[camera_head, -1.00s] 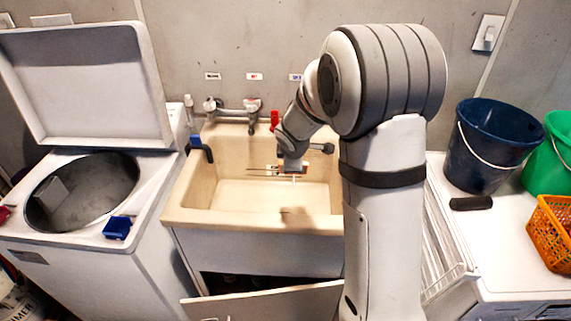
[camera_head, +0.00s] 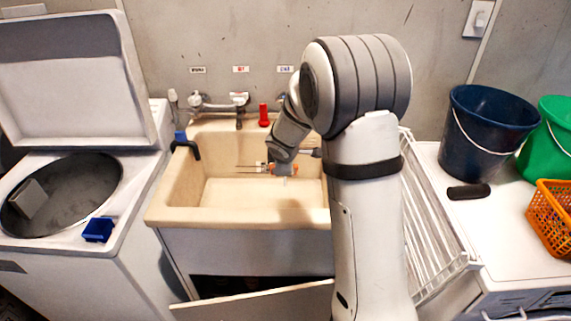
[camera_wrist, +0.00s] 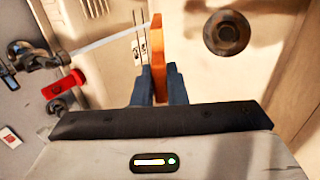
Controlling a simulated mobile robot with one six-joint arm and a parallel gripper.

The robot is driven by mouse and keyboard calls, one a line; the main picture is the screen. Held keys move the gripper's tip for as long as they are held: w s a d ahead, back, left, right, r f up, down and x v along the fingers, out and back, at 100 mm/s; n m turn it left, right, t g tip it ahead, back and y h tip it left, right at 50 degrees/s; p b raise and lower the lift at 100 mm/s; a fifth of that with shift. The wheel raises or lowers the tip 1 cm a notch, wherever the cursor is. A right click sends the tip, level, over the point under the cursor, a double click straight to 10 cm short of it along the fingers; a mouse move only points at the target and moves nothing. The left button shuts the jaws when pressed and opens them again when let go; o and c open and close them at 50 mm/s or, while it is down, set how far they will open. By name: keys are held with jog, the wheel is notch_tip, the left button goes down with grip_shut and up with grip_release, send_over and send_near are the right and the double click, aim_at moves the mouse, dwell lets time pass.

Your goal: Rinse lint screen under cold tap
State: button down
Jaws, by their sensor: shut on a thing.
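My gripper (camera_wrist: 158,85) is shut on an orange piece (camera_wrist: 160,55) held upright between its dark blue fingers. Thin metal prongs (camera_wrist: 140,40) with small white marks stand beside the orange piece; they look like part of the held thing, the likely lint screen. In the head view, my gripper (camera_head: 282,168) is low inside the cream sink (camera_head: 180,215), with thin rods pointing left. A thin pale stream (camera_wrist: 95,42), apparently water, runs from a tap (camera_wrist: 30,56) toward the prongs. I cannot tell whether it touches them. Much of the screen is hidden or edge-on.
A dark drain (camera_wrist: 228,33) shows in the basin. A red handle-like thing (camera_head: 263,115) stands behind the sink, near the taps (camera_head: 215,102). An open washer (camera_head: 75,240) is left. A wire rack (camera_head: 430,215), blue bucket (camera_head: 485,130) and orange basket (camera_head: 550,215) are right.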

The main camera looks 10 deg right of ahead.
jog(key=b+x, duration=0.1)
jog(key=x, duration=0.4)
jog(key=shift+w+f+b, duration=0.1)
jog(key=shift+w+b, duration=0.1)
jog(key=shift+b, duration=0.1)
jog(key=w+d+f+p, duration=0.2)
jog(key=w+p, duration=0.6)
jog(key=w, duration=0.2)
dwell(0.4)
jog(key=shift+d, duration=0.15)
jog(key=shift+s+d, duration=0.1)
jog(key=shift+d, duration=0.3)
